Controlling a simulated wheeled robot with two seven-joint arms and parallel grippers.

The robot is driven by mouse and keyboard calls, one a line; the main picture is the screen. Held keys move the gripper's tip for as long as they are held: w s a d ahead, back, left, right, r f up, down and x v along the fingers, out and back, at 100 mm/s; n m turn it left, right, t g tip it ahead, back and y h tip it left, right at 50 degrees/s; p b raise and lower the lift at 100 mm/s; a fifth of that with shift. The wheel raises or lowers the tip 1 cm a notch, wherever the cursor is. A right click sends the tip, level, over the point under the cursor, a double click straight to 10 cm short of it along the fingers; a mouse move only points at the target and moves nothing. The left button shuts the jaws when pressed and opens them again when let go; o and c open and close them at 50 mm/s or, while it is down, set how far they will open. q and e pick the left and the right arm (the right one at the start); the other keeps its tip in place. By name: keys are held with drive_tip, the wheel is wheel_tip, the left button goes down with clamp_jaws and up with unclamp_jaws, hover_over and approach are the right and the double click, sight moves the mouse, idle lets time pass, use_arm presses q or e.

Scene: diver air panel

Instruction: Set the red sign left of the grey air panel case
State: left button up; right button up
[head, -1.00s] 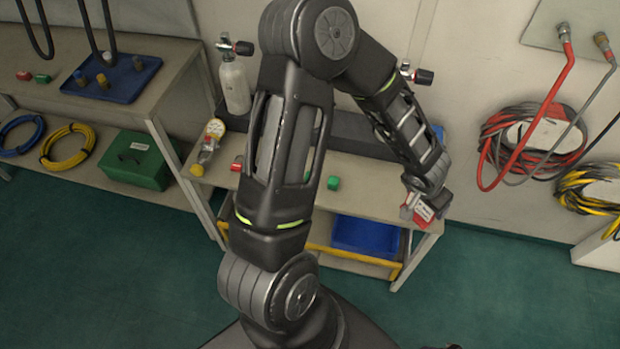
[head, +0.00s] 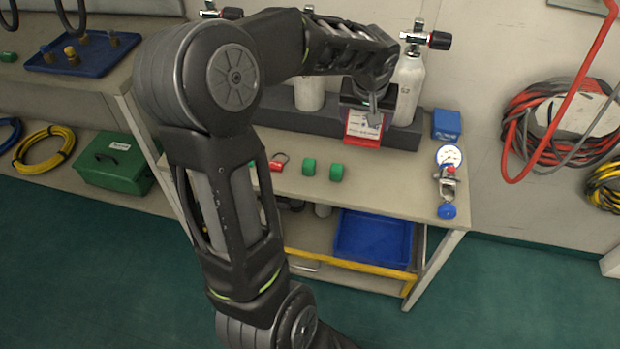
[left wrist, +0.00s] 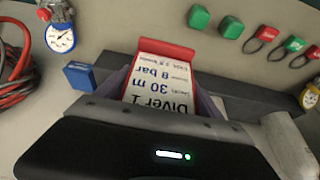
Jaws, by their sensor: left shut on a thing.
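The red sign (head: 363,128), with a white printed face, is held in my left gripper (head: 370,98), which is shut on it. It is over the back of the workbench, in front of the dark cylinder rack. In the left wrist view the sign (left wrist: 160,82) sits between the fingers, its printed face reading "Diver 1" and its red edge pointing away from the gripper. I cannot tell whether it touches the bench. I cannot make out the grey air panel case in these views. My right gripper is not in view.
The bench (head: 395,180) holds two green blocks (head: 322,169), a red ringed tag (head: 278,163), a gauge with a blue knob (head: 449,180) and a blue box (head: 446,125). Grey cylinders (head: 408,88) stand in the dark rack (head: 400,135). The bench top left of the gauge is clear.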

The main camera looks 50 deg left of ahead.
sight(363, 134)
use_arm(q)
drive_tip(key=shift+f+b, duration=0.3)
drive_tip(key=shift+f, duration=2.15)
drive_tip(key=shift+f+b, duration=0.5)
drive_tip(key=shift+f, duration=2)
drive_tip(key=shift+f, duration=0.2)
drive_tip(key=o, duration=1.4)
drive_tip(key=shift+r, duration=0.15)
